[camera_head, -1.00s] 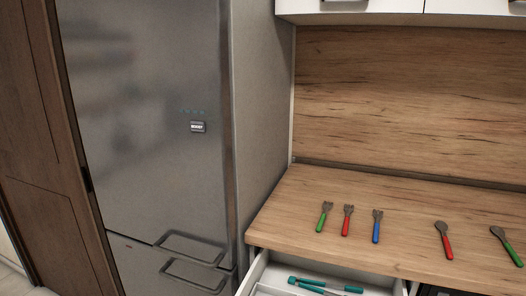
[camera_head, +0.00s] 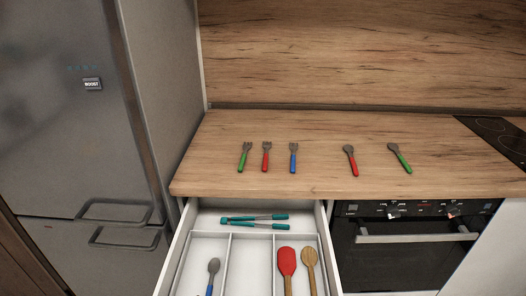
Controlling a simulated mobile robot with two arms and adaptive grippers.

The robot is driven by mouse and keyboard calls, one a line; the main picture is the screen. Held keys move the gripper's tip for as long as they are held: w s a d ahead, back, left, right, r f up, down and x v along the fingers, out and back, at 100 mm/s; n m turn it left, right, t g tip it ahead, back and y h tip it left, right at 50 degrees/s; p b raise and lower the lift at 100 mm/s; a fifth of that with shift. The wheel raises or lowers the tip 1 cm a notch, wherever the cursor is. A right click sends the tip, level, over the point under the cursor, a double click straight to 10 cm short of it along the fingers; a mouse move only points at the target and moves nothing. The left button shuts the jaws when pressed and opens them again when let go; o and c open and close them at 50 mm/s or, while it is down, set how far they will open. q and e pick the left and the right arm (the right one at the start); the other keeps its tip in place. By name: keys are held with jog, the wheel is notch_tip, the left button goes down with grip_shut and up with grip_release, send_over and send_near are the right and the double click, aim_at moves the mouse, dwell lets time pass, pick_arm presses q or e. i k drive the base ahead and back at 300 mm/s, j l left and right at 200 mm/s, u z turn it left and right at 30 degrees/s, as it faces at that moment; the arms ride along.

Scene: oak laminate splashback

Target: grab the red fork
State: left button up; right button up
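The red fork (camera_head: 265,157) lies on the wooden countertop (camera_head: 220,178), its grey tines pointing to the back and its red handle to the front. It is between a green-handled fork (camera_head: 244,157) on its left and a blue-handled fork (camera_head: 293,158) on its right, apart from both. Nothing covers it. Neither of my grippers shows in the head view.
An open drawer (camera_head: 183,247) below the counter holds teal-handled tongs (camera_head: 254,220), a blue-handled spoon (camera_head: 212,275), a red spatula (camera_head: 287,268) and a wooden spoon (camera_head: 309,268). Red (camera_head: 351,161) and green (camera_head: 400,158) spoons lie right on the counter. An oven (camera_head: 410,240) and fridge (camera_head: 75,150) flank the drawer.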

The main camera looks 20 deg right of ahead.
aim_at(267, 147)
jog(key=i+l, duration=0.1)
jog(key=l, duration=1.35)
jog(key=l+u, duration=0.45)
jog(key=l, duration=0.45)
jog(key=k+l+u, duration=0.1)
jog(key=l+u, duration=0.35)
jog(key=l, duration=0.5)
